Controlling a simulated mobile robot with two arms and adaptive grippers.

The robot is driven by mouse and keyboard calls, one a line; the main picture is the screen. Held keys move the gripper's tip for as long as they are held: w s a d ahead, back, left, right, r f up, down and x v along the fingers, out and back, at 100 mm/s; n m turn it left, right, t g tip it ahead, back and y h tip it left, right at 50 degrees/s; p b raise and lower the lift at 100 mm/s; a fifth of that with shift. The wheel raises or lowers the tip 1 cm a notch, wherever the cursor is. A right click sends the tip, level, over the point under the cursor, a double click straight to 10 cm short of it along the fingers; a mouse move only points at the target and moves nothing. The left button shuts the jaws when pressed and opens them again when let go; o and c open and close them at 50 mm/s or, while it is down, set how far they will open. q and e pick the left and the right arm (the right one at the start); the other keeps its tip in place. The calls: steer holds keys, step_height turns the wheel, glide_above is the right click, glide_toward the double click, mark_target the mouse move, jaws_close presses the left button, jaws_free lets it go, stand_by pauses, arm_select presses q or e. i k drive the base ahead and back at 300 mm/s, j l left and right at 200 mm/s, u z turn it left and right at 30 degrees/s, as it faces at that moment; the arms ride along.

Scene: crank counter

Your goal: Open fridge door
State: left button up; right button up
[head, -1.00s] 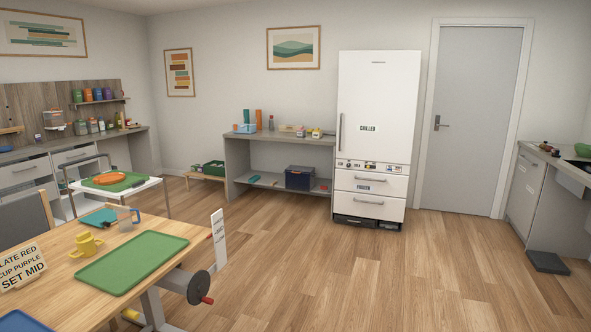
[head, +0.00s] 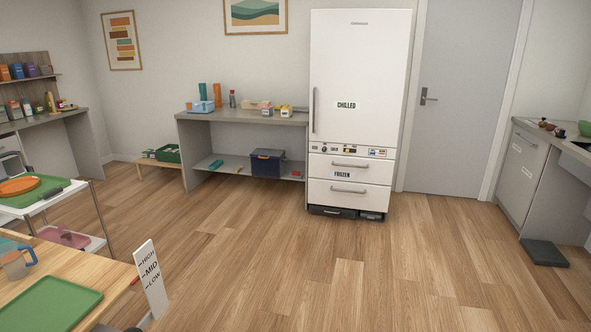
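The white fridge (head: 360,70) stands against the back wall, right of the middle in the head view. Its tall upper door, labelled CHILLED, is shut and has a vertical grey handle (head: 314,110) along its left edge. Below the door is a strip with small stickers or magnets, then two drawers with horizontal handles; the upper drawer (head: 349,165) is labelled FROZEN. Neither of my grippers shows in the head view.
A grey shelf unit (head: 245,119) stands left of the fridge, a closed grey door (head: 458,100) right of it. A wooden table (head: 115,274) with a HIGH/MID/LOW sign (head: 151,279) is at the lower left. A dark mat (head: 543,253) lies right. The floor before the fridge is clear.

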mark_target(358, 57)
steer(key=i, duration=3.8)
